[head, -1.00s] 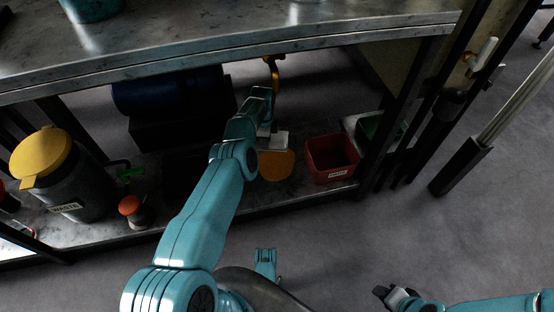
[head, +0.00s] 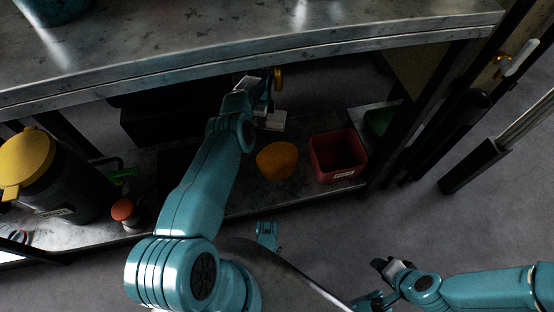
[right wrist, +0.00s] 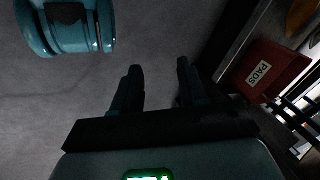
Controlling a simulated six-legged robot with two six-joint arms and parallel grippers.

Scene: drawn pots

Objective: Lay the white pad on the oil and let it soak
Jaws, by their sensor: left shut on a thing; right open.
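The oil (head: 277,160) is an orange-yellow patch on the lower shelf, left of the red bin; part of it seems to show at the top right of the right wrist view (right wrist: 302,14). My left gripper (head: 266,108) is shut on the white pad (head: 271,121). In the head view the pad is just above the oil's far edge, with a small gap between them; its exact height is unclear. My right gripper (head: 390,267) is open and empty, out over the floor; its two fingers (right wrist: 155,85) stand apart in the right wrist view.
A red bin (head: 338,158), labelled PADS in the right wrist view (right wrist: 265,70), stands right of the oil. A dark waste can with yellow lid (head: 25,160) and an orange-topped bottle (head: 123,212) stand left. The upper shelf edge (head: 200,82) overhangs. Floor in front is clear.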

